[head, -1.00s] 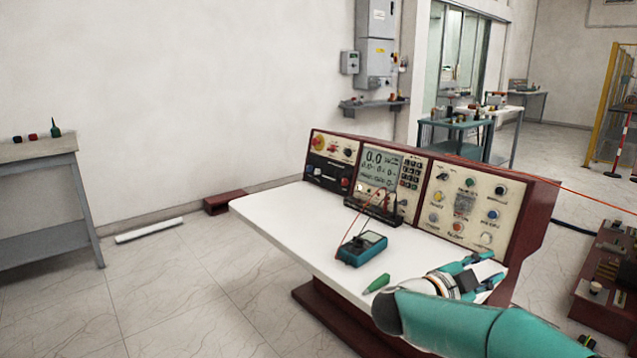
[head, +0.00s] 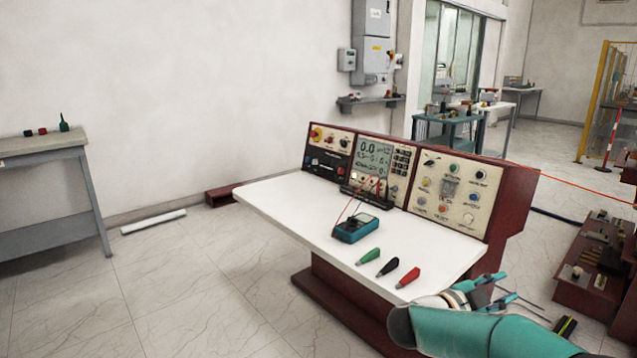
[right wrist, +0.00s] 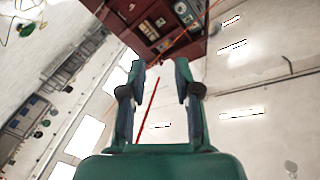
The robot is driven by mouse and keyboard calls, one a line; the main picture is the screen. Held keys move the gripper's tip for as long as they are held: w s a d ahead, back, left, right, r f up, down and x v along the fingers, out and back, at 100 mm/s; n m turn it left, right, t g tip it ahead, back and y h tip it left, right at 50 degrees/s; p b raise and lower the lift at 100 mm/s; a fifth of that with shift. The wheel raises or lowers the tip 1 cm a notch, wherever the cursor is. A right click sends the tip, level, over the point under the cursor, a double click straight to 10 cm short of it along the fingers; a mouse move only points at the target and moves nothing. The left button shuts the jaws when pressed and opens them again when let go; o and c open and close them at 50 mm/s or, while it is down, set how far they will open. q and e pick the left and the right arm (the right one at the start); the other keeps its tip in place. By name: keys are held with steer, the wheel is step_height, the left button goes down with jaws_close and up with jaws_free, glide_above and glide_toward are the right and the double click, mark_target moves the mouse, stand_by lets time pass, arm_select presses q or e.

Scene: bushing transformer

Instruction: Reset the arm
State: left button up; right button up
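My right arm comes in at the bottom right of the head view. Its gripper (head: 494,291) is beside the right front edge of the white-topped bench (head: 290,215), clear of the objects on it. In the right wrist view the two fingers (right wrist: 159,85) stand apart with nothing between them. The bench's red console (right wrist: 160,22) shows at the top of that view. My left gripper is in neither view.
A teal multimeter (head: 357,228) lies on the bench. Green (head: 369,256), black (head: 388,267) and red (head: 408,277) probes lie near its front edge. A dark red equipment stand (head: 598,270) is at the right.

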steer(key=s+a+f+n+t+y, duration=0.1)
steer(key=s+a+f+n+y, duration=0.35)
steer(key=f, duration=1.15)
steer(key=s+a+f+n+t+y, duration=0.15)
steer(key=f+n+y, duration=0.6)
steer(key=f, duration=0.85)
steer(key=s+a+f+n+g+y, duration=0.3)
steer(key=s+a+f+n+y, duration=0.1)
steer(key=s+a+f, duration=0.5)
steer(key=s+a+f+n+g+y, duration=0.1)
steer(key=s+a+n+g+y, duration=0.2)
steer(key=s, duration=0.5)
steer(key=s+a+f+g+y, duration=0.1)
steer(key=s+a+g, duration=0.3)
steer(key=s, duration=0.5)
step_height(320, 180, up, 17)
steer(key=t+p, duration=0.1)
steer(key=p, duration=1.5)
steer(key=shift+w+a+f, duration=0.15)
steer(key=shift+w+a, duration=0.15)
steer(key=shift+a, duration=0.1)
